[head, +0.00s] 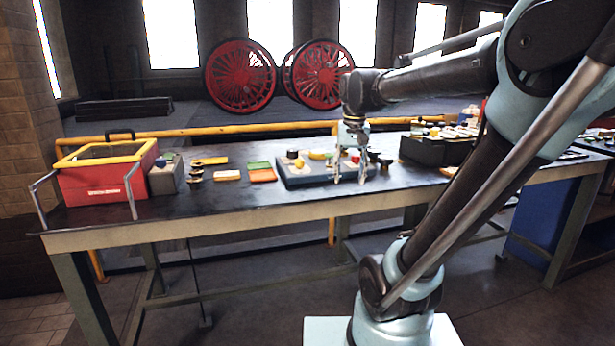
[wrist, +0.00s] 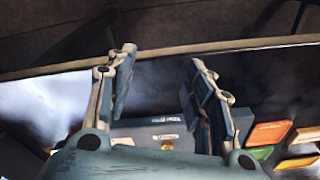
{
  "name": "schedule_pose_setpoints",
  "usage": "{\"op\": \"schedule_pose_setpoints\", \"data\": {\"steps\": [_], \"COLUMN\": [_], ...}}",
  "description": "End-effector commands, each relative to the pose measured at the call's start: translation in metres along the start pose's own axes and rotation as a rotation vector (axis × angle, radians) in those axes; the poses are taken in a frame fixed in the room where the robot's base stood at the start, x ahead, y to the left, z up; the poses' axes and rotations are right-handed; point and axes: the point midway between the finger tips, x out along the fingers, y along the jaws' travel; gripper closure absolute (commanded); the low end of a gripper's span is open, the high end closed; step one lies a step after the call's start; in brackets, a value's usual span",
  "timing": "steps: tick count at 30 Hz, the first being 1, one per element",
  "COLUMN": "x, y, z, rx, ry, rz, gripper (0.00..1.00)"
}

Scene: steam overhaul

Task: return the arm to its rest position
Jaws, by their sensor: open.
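My gripper (head: 350,174) points down over the middle of the workbench, in front of the right part of a grey tray (head: 312,180). Its fingers are apart with nothing between them. In the wrist view my gripper (wrist: 158,75) is open, the fingers reaching toward the bench's front edge. The grey tray (wrist: 150,132) shows behind and between the fingers there. My arm stretches from its base at the lower right up and over to the left. The head view does not settle whether the fingertips touch the tray.
The long dark-topped workbench (head: 230,196) carries a red box with a yellow rim (head: 100,190) at left. Orange and green blocks (head: 262,172) lie left of the tray. A dark case (head: 432,150) stands right of it. A yellow rail (head: 190,133) runs behind. Red wheels (head: 240,76) stand farther back.

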Motion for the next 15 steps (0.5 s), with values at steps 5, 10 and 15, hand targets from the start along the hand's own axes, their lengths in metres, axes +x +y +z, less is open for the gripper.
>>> {"op": "schedule_pose_setpoints", "data": {"steps": [5,10,15], "x": [0.038,0.078,0.120], "y": [0.030,0.052,0.069], "z": [0.047,0.088,0.126], "rx": [-0.025,-0.053,-0.079], "ry": [0.026,0.051,0.074], "rz": [0.000,0.004,0.010], "gripper": [0.52,0.52,0.52]}}
